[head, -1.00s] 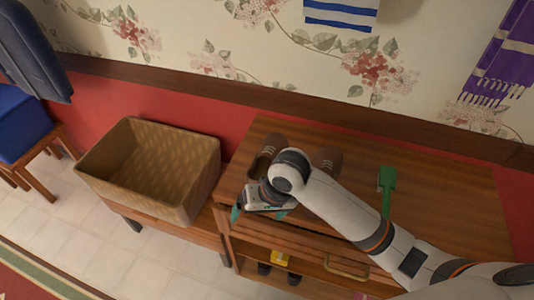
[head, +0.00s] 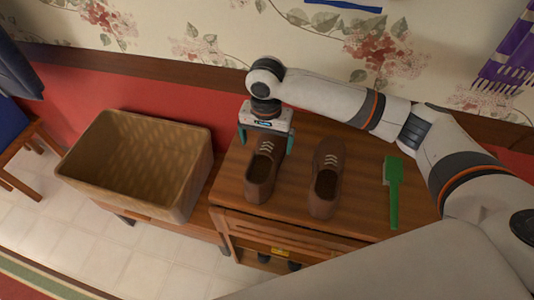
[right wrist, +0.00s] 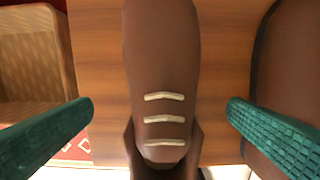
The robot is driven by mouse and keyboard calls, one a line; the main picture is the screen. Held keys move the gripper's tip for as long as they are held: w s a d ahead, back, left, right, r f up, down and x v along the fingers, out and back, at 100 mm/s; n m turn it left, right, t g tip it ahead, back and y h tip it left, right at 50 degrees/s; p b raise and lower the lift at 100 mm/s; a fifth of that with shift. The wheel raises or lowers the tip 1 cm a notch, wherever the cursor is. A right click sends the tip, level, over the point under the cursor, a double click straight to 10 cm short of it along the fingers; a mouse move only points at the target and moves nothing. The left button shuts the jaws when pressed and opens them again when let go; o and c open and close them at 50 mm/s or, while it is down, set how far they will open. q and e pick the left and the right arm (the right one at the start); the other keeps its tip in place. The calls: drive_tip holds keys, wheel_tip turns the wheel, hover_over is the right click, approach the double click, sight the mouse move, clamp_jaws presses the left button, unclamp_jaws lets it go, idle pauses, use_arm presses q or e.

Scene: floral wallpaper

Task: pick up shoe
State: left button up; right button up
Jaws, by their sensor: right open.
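Two brown laced shoes stand side by side on the wooden cabinet top. The left shoe (head: 262,172) lies under my right gripper (head: 266,140), which is open with its teal fingers to either side of the shoe's laced front part. In the right wrist view the left shoe (right wrist: 162,80) shows between the two open fingers (right wrist: 160,125), with a gap on each side. The right shoe (head: 325,178) is a little to the right; part of it (right wrist: 292,80) shows beyond the right finger in the right wrist view. My left gripper is not seen.
A green brush (head: 393,190) lies on the cabinet top (head: 360,215) at the right. An empty-looking woven basket (head: 190,185) stands on a lower wooden surface at left. More shoes sit on the shelf below. The wall is close behind.

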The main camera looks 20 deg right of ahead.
sight(268, 145)
drive_tip(key=shift+f, duration=0.65)
drive_tip(key=f, duration=0.3)
drive_tip(key=shift+w+d+f, duration=0.1)
drive_tip(key=shift+d+f, duration=0.1)
drive_tip(key=shift+f, duration=0.45)
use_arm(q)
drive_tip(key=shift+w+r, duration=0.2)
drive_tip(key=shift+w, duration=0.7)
use_arm(e)
drive_tip(key=c, duration=1.3)
